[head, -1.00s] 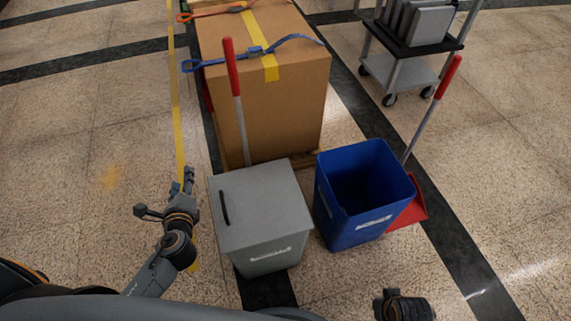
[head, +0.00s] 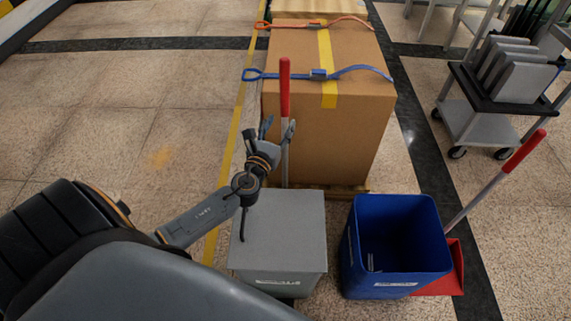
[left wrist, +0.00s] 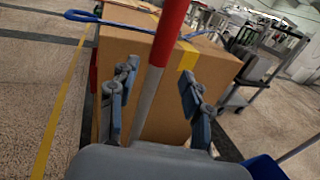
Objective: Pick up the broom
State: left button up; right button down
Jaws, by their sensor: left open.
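The broom's red grip (head: 285,90) and grey shaft (head: 284,165) stand upright behind the grey lidded bin (head: 285,230); its lower end is hidden. My left gripper (head: 278,128) is open at the shaft, just below the red grip. In the left wrist view the red grip (left wrist: 171,30) and grey shaft (left wrist: 145,105) appear between the two spread fingers (left wrist: 158,92). I cannot tell whether either finger touches the shaft. My right gripper is out of view.
A strapped cardboard box (head: 340,130) stands close behind the broom. An open blue bin (head: 395,250) is right of the grey bin, with a red dustpan (head: 452,272) on a long handle beside it. A cart (head: 490,100) stands at the back right. The left floor is clear.

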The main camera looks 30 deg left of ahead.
aim_at(284, 117)
pick_arm(q)
jog(key=x, duration=0.4)
jog(key=shift+w+a, duration=0.2)
jog(key=shift+w, duration=0.05)
jog(key=shift+w+a+b, duration=0.1)
jog(key=shift+w+b, duration=0.2)
jog(key=shift+w, duration=0.05)
grip_shut()
jog(key=shift+r, duration=0.1)
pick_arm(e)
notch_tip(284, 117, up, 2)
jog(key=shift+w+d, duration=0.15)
